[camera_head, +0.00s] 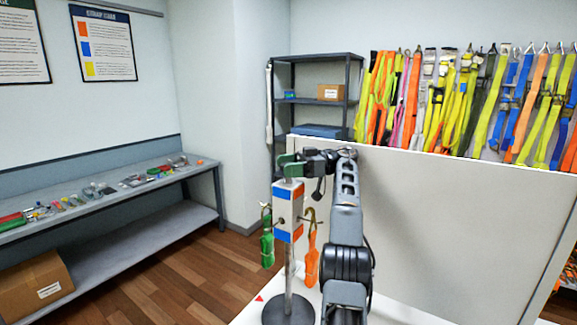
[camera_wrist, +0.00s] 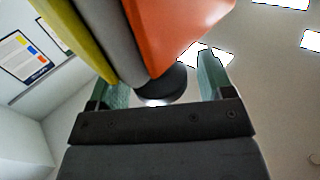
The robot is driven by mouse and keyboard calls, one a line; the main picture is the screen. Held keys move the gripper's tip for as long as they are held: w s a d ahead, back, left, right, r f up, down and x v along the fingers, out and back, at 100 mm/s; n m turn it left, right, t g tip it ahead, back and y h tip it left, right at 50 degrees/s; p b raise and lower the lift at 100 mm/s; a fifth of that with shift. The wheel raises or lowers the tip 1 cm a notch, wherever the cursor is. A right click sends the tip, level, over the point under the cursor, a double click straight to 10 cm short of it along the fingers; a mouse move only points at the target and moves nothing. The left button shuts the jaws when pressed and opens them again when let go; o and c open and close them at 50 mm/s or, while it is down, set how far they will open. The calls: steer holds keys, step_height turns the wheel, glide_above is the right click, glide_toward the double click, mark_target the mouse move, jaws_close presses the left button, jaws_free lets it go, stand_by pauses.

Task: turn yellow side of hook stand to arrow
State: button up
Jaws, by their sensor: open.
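The hook stand (camera_head: 290,208) is an upright white block on a pole with a round dark base (camera_head: 288,312). In the head view its left visible face has blue bands, and its right visible face has orange. No yellow face shows there. A green strap (camera_head: 267,248) hangs on the left hook and an orange strap (camera_head: 312,262) on the right hook. A small red arrow (camera_head: 260,298) lies left of the base. My gripper (camera_head: 289,165) is open at the stand's top. In the wrist view, its fingers (camera_wrist: 160,76) flank a dark round part, close to yellow, grey and orange surfaces; contact is unclear.
A white panel (camera_head: 450,215) stands right of my arm, with many straps (camera_head: 430,100) hanging behind it. A grey shelf (camera_head: 318,75) is at the back. A workbench (camera_head: 110,205) with small items is at left, a cardboard box (camera_head: 35,285) below. Floor between is clear.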

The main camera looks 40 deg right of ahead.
steer(key=shift+r, duration=0.1)
steer(key=shift+r+p, duration=0.3)
steer(key=shift+p, duration=0.05)
step_height(320, 180, up, 3)
steer(key=shift+s+a+p, duration=0.1)
steer(key=shift+s+p, duration=0.05)
steer(key=shift+p, duration=0.95)
steer(key=s+a+r+b, duration=0.6)
steer(key=s+r, duration=0.3)
steer(key=s, duration=0.3)
steer(key=shift+a+r+b, duration=0.15)
steer(key=shift+a+b, duration=0.1)
steer(key=shift+b, duration=0.6)
steer(key=shift+c, duration=0.3)
